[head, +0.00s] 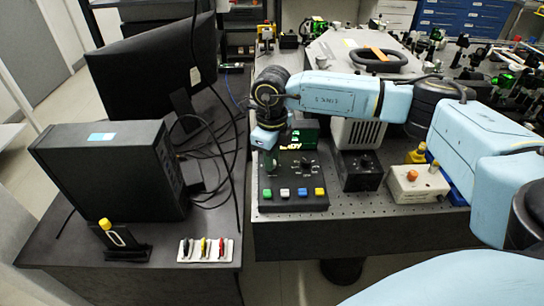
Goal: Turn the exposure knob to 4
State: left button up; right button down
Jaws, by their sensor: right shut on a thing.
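A black control box (292,207) stands on the optical bench, with a small green-lit display (291,140) at its back and several coloured buttons along its front. A black dial knob (306,166) with pale marks around it sits on the box's right half. My right gripper (272,170) points down over the box's left half, shut on what seems to be the exposure knob there. The fingers mostly hide that knob, and its pointer and numbers cannot be read. My left gripper is out of view.
Right of the control box stand a black box with a knob (364,162) and a white box with an orange button (418,184). A monitor (155,68) and a black computer case (113,170) stand on the left desk. The bench front is bare.

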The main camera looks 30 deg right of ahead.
jog(key=shift+m, duration=0.3)
jog(key=m, duration=0.4)
jog(key=shift+p, duration=0.4)
jog(key=m+p, duration=0.1)
jog(key=m, duration=0.3)
jog(key=shift+r+m, duration=0.1)
jog(key=shift+m, duration=0.3)
jog(key=m+p, duration=0.1)
jog(key=m, duration=0.2)
jog(key=shift+m, duration=0.4)
jog(key=m+p, duration=0.2)
jog(key=m, duration=0.2)
jog(key=shift+m, duration=0.6)
jog(key=c, duration=1.3)
grip_release()
